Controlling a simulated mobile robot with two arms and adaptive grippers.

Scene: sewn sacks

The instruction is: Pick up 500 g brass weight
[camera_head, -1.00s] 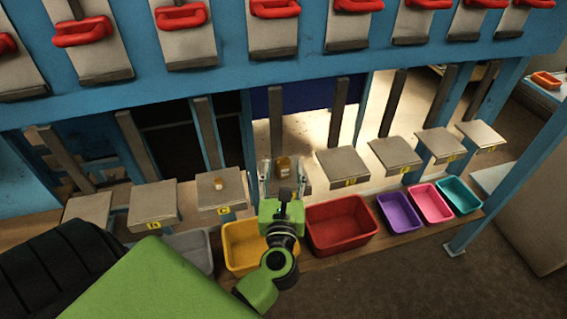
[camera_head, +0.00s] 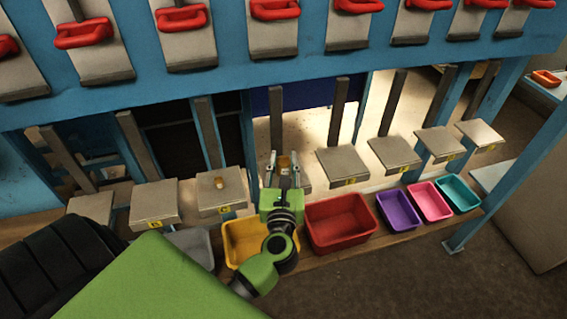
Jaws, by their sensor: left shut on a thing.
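My left gripper (camera_head: 284,164) is at the pad between the pad marked C and the one right of the gap, above the yellow bin. It is shut on a small brass weight (camera_head: 284,161), which shows between its two fingers. The gripper hides most of the pad below, and I cannot tell whether the weight touches it. A second small brass-coloured piece (camera_head: 219,183) lies on the pad marked C (camera_head: 237,201), left of the gripper. My right gripper is not in view.
Below the pads stand a grey bin (camera_head: 192,246), yellow bin (camera_head: 240,262), red bin (camera_head: 340,224), purple bin (camera_head: 398,211), pink bin (camera_head: 430,202) and teal bin (camera_head: 458,194), all seemingly empty. Red handles (camera_head: 275,10) on a blue beam (camera_head: 350,58) hang above.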

